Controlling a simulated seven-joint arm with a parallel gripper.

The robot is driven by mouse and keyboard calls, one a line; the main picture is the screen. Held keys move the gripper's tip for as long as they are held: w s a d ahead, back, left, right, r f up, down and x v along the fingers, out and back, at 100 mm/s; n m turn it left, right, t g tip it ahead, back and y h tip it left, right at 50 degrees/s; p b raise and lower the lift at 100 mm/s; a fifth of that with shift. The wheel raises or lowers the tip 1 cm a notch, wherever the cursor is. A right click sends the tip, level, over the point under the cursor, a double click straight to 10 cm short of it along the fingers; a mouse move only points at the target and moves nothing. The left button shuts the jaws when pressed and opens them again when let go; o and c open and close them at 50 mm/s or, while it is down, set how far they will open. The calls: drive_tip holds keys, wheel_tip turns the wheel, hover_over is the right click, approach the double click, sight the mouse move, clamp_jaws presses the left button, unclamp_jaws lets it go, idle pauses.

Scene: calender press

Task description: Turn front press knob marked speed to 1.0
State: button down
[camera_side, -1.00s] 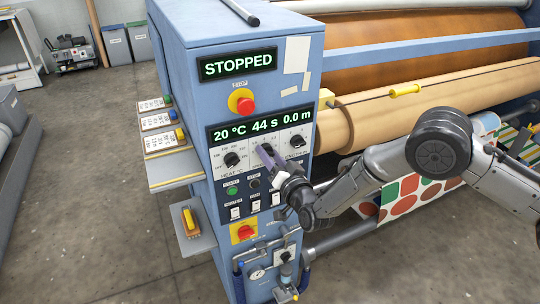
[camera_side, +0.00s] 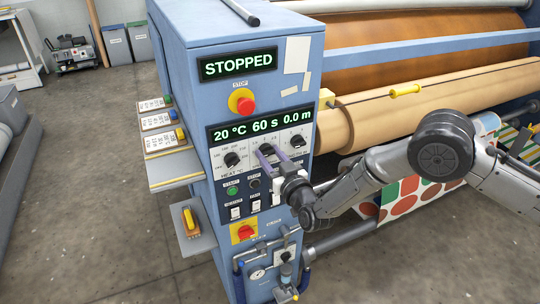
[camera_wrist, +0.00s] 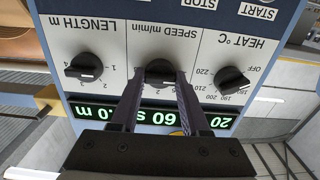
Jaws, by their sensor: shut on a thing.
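The speed knob (camera_wrist: 160,67) is black and round, the middle one of three, under the label SPEED m/min. The wrist view shows the panel upside down. My gripper (camera_wrist: 162,78) is shut on this knob, with one purple-grey finger on each side. In the side view my gripper (camera_side: 268,153) reaches the panel from the lower right and its fingers hide most of the knob. The knob's exact pointer reading is unclear between the fingers. The green display (camera_side: 258,127) reads 20 °C, 60 s and 0.0 m.
The heat knob (camera_side: 232,159) and length knob (camera_side: 296,141) flank the gripped knob closely. Below are a green start button (camera_side: 232,190) and several white switches. A red stop button (camera_side: 245,104) on yellow sits above. The STOPPED display (camera_side: 237,65) is lit. Rollers stand to the right.

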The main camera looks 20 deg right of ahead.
idle(0.3)
drive_tip(key=shift+c, duration=1.9)
unclamp_jaws()
drive_tip(key=s, duration=1.4)
drive_tip(key=shift+w, duration=0.1)
